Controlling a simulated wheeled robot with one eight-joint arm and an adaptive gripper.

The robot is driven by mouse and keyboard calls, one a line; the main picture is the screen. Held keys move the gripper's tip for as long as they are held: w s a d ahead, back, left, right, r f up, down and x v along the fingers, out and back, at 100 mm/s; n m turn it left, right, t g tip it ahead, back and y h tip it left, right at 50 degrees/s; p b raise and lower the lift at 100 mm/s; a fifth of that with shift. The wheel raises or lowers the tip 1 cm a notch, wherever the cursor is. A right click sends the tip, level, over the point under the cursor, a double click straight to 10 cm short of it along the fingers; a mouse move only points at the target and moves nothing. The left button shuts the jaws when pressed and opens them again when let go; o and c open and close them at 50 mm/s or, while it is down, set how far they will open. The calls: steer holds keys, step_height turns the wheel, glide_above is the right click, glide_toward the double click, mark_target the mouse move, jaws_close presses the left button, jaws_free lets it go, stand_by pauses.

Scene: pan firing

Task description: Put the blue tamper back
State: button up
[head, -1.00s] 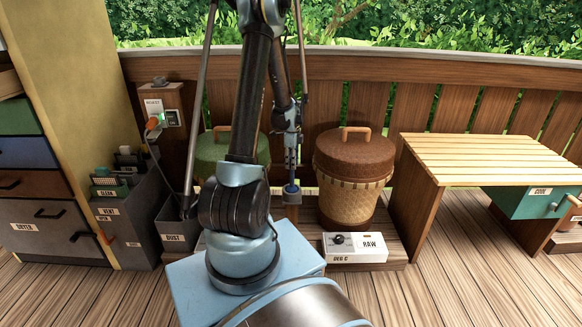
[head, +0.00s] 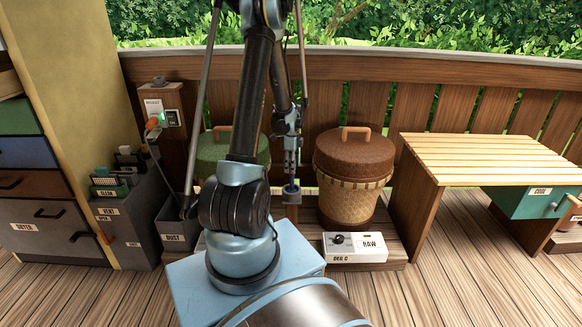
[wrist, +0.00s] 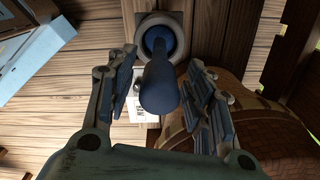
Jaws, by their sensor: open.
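The blue tamper (wrist: 160,85) stands in a round grey cup on a square plate (wrist: 177,20) in the wrist view. Its handle points toward the camera. My gripper (wrist: 163,93) is open, with one finger on each side of the handle and visible gaps between fingers and handle. In the head view my gripper (head: 292,158) hangs down in front of the fence, and the blue tamper's lower end (head: 291,189) shows just below it, over a short wooden post. My arm hides part of the area to the left.
A wicker basket with a brown lid (head: 353,180) stands close to the right of my gripper. A green-lidded container (head: 222,150) is partly hidden behind my arm.

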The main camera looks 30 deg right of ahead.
step_height(320, 180, up, 12)
steer(key=shift+a+f, duration=0.1)
steer(key=s+a+r+n, duration=0.2)
steer(key=a+r+n, duration=0.2)
steer(key=a, duration=0.4)
steer(key=s+a+r+n+t, duration=0.1)
steer(key=s+a+r+n, duration=0.2)
steer(key=a, duration=0.5)
steer(key=s+a+r+n, duration=0.1)
steer(key=a+r+n, duration=0.35)
steer(key=a, duration=0.35)
steer(key=s+a+f+n, duration=0.3)
steer(key=s+a+n, duration=0.5)
steer(key=s+a+f+n+t, duration=0.1)
steer(key=s+a+f+n, duration=0.2)
steer(key=s+a+n, duration=0.5)
steer(key=shift+s+a, duration=0.2)
steer(key=shift+s, duration=0.5)
